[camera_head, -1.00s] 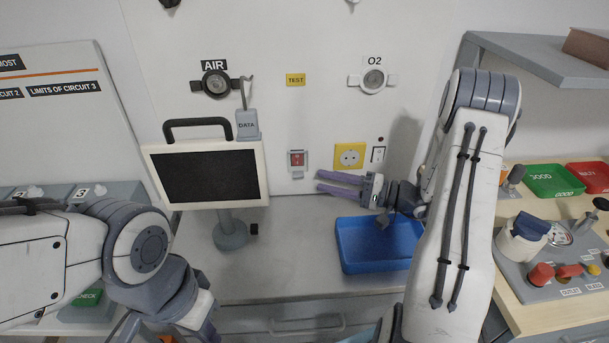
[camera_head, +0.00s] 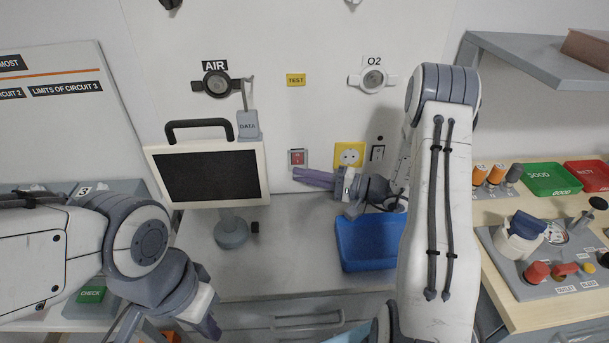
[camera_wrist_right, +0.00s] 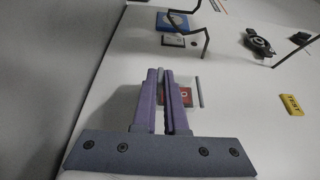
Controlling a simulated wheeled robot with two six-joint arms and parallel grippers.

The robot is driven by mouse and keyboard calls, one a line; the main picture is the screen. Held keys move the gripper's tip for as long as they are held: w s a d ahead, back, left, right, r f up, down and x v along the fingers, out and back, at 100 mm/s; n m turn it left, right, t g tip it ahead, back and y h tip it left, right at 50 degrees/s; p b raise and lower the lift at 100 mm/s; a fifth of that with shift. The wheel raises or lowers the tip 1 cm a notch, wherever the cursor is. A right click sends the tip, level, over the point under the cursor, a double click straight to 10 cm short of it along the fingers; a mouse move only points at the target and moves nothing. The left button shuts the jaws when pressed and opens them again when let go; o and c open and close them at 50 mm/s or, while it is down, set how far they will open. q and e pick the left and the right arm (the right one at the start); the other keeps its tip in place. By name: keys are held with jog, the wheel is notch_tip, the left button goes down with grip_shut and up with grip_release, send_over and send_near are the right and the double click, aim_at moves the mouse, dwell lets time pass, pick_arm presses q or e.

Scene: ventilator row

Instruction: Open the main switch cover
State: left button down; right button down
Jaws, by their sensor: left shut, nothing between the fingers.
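The main switch is a small red switch (camera_head: 298,157) in a pale frame low on the white wall panel. Its clear cover (camera_wrist_right: 193,78) appears to lie over it; the red part (camera_wrist_right: 183,93) shows partly behind my fingers in the right wrist view. A thin grey bar stands at the cover's edge. My right gripper (camera_head: 297,177) has its purple fingers close together just below the switch, pointing left along the panel. No object shows between them; contact with the cover cannot be told. My left gripper (camera_head: 213,328) is shut and empty, low at the left near the frame's bottom.
A blue tray (camera_head: 372,258) lies below my right gripper. The counter's middle is clear.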

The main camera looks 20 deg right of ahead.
jog(key=shift+s+r, duration=0.1)
notch_tip(320, 180, up, 8)
jog(key=s+m+g+p, duration=0.2)
jog(key=m+g+p, duration=0.6)
jog(key=m+p, duration=0.6)
jog(key=shift+s+a+r+h+p, duration=0.3)
jog(key=shift+a+h+p, duration=0.1)
jog(key=shift+p, duration=1.4)
jog(key=c, duration=1)
grip_release()
jog(key=shift+o, duration=0.2)
jog(key=shift+d, duration=0.15)
